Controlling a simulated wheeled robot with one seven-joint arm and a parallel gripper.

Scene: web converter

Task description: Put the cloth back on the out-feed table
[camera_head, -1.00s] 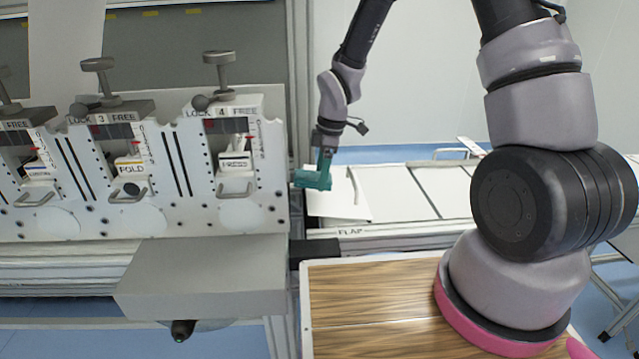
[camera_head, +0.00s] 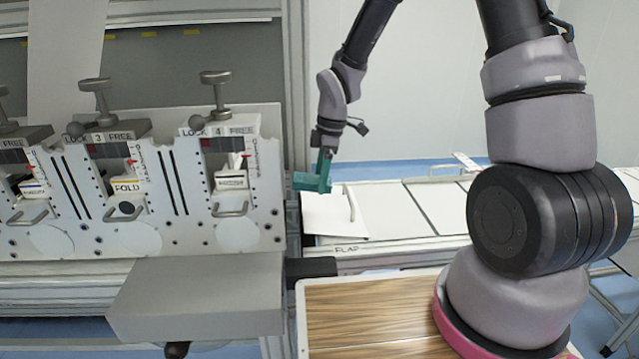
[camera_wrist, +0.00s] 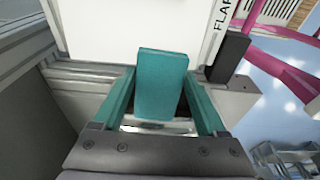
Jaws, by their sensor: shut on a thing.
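My gripper (camera_wrist: 160,100) has teal fingers, seen at both sides of the wrist view. They are shut on a flat teal piece, which I take to be the folded cloth (camera_wrist: 161,85). In the head view the cloth (camera_head: 308,182) juts left from the end of my gripper (camera_head: 324,168), just right of the machine's end. The out-feed table (camera_head: 450,208) is the long white surface to the right. The cloth appears above its left end, near a white flap (camera_head: 332,218); I cannot tell whether it touches.
The machine's row of stations with knobs and handles (camera_head: 230,165) stands close on the left. A grey box (camera_head: 195,300) juts out below it. A wood-topped surface (camera_head: 370,320) is in front. The white table is largely clear; a small rail (camera_head: 455,165) is at its back.

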